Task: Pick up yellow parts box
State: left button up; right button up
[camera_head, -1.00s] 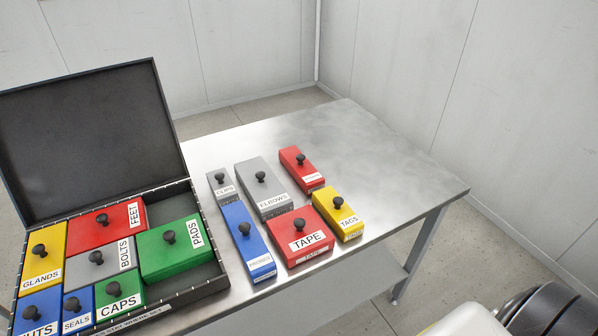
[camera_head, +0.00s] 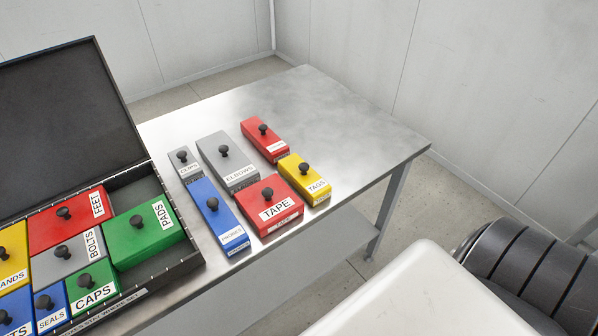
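A yellow parts box (camera_head: 303,181) labelled TAGS, with a black knob on top, sits on the metal table. It stands right of the red TAPE box (camera_head: 262,218) and in front of a small red box (camera_head: 264,140). Another yellow box (camera_head: 13,258), its label partly cut off and ending in ANDS, lies inside the open black case at the left edge. A pale rounded arm link and a dark ribbed part of mine show at lower right. Neither gripper is in view.
The open black case (camera_head: 150,186) holds several coloured boxes on the left of the table. A grey ELBOWS box (camera_head: 216,152), a small grey box (camera_head: 181,158) and a long blue box (camera_head: 209,205) stand near the yellow one. The table's far right (camera_head: 340,120) is bare.

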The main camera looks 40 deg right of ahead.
aim_at(308, 182)
jog(key=l+z, duration=0.1)
jog(key=z, duration=1.25)
